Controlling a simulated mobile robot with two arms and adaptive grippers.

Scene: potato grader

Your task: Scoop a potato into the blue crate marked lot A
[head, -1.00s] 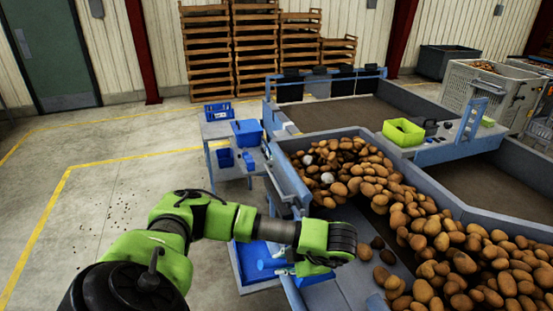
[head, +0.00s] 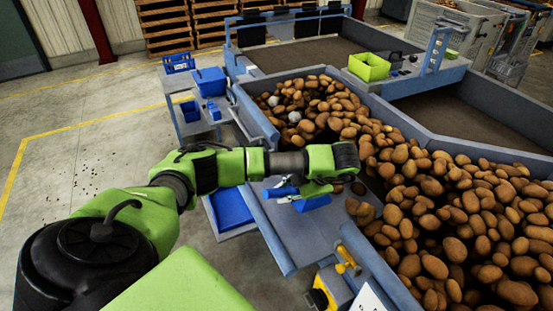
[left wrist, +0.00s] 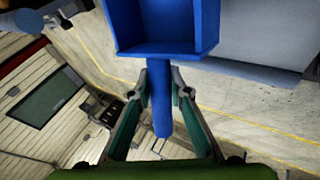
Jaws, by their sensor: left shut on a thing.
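My left gripper (head: 292,195) is shut on the handle of a blue scoop (head: 313,203), at the near left edge of the potato bed. In the left wrist view the scoop's pan (left wrist: 160,25) looks empty, and its handle passes between the fingers (left wrist: 161,76). Many brown potatoes (head: 430,220) are heaped to the right of the gripper. A few lie loose on the grey ledge (head: 310,235) by my wrist. Blue crates stand on a side table, one at the back (head: 180,64) and one nearer (head: 208,81). No lot mark is legible. My right gripper is out of view.
A blue bin (head: 231,208) stands low, left of the ledge. A lime-green box (head: 369,66) sits on the far cross-beam. A yellow-and-black device (head: 328,288) is at the bottom, by the bed's near wall. Open floor lies left.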

